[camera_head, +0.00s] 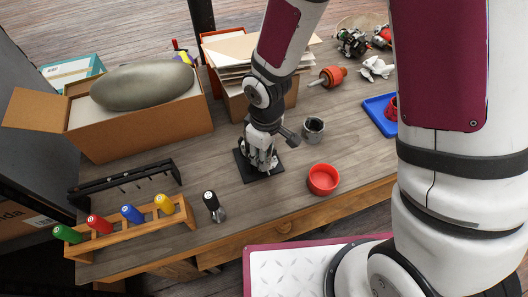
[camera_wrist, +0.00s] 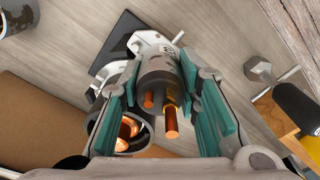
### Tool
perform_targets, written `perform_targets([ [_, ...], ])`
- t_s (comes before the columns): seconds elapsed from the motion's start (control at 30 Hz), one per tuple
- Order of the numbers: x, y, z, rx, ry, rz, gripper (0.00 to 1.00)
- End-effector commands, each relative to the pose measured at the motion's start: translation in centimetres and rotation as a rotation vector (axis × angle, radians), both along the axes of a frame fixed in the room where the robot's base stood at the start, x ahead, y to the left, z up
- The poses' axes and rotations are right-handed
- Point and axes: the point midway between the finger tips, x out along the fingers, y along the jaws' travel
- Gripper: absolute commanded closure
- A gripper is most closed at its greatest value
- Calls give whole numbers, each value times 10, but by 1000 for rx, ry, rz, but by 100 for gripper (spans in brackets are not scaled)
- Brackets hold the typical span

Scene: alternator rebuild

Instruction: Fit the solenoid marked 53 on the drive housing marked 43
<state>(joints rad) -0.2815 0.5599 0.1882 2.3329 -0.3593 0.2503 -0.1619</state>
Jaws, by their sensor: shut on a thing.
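My gripper (camera_wrist: 156,82) is shut on a dark grey cylindrical solenoid (camera_wrist: 158,68) with copper terminals, held between teal finger pads. The silver drive housing (camera_wrist: 146,40) is just beyond the solenoid, on a black plate (camera_wrist: 108,42). The solenoid's far end is hidden, and I cannot tell whether it touches the housing. A hollow dark cylinder (camera_wrist: 146,137) with copper inside stands beside the solenoid. In the head view my gripper (camera_head: 262,148) points down over the black plate (camera_head: 264,177), covering most of the housing. I cannot read the numbers.
A red bowl (camera_head: 323,180) and grey metal can (camera_head: 313,129) stand right of the plate. Cardboard boxes (camera_head: 150,128) stand behind left. A blue tray (camera_head: 378,112) lies at right.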

Motion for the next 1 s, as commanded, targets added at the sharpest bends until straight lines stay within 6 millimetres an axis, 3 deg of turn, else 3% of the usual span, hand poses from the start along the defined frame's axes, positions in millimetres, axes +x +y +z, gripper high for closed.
perform_targets([
  [0.03, 0, 0, 0, 1, -1, 0, 65],
  [0.1, 0, 0, 0, 1, -1, 0, 49],
  [0.13, 0, 0, 0, 1, -1, 0, 46],
  [0.57, 1, 0, 8, 1, -2, -1, 46],
  [1.0, 0, -2, 87, 1, -5, -4, 46],
])
